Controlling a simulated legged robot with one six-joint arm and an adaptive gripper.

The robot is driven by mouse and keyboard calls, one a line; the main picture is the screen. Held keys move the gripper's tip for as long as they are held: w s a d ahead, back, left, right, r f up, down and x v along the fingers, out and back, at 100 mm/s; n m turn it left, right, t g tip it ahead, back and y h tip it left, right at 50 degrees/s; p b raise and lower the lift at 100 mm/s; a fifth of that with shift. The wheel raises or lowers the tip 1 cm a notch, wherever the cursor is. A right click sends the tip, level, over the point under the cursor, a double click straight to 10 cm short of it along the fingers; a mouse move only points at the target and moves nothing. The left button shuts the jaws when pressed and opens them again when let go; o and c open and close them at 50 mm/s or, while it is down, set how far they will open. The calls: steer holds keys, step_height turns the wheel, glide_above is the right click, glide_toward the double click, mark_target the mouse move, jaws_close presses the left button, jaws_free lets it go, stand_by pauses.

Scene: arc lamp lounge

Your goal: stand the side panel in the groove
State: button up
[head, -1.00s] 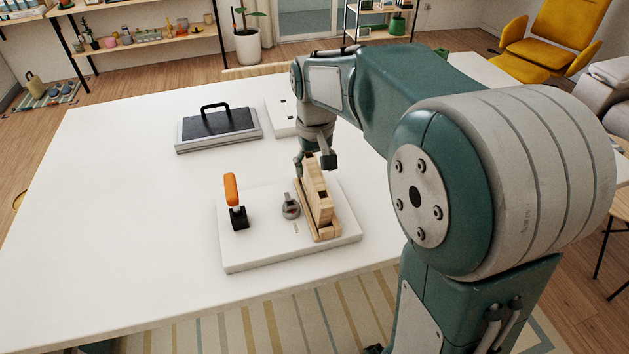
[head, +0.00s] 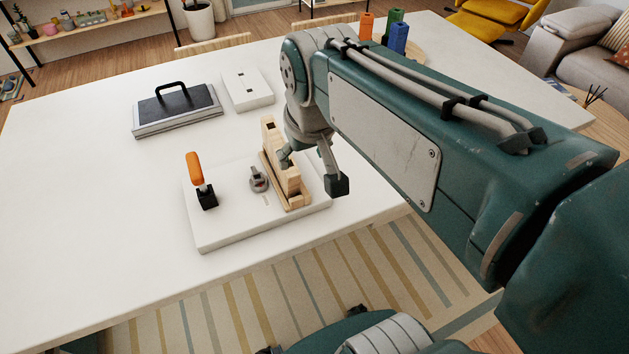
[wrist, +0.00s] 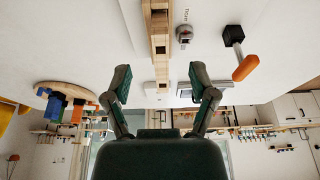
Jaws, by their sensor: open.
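The side panel (head: 271,136), pale wood with square notches, stands on its long edge at a wooden grooved strip (head: 296,206) on the white board (head: 230,234). I cannot tell whether it is fully seated in the groove. My gripper (head: 311,170) is open at the panel's right side in the head view, with one finger close to the panel and the other out to the right. In the wrist view the spread fingers of my gripper (wrist: 160,80) lie either side of the line of the panel (wrist: 158,38). No grip on it shows.
An orange-handled toggle clamp (head: 195,168) and a grey knob (head: 258,184) stand on the board left of the panel. Behind are a black-handled grey case (head: 178,115) and a white slotted block (head: 247,91). The table's left side (head: 80,200) is clear.

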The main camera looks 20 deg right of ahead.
steer(key=s+f+t, duration=0.2)
steer(key=s+f, duration=0.1)
steer(key=s, duration=0.4)
steer(key=shift+f, duration=0.15)
steer(key=shift+w, duration=0.1)
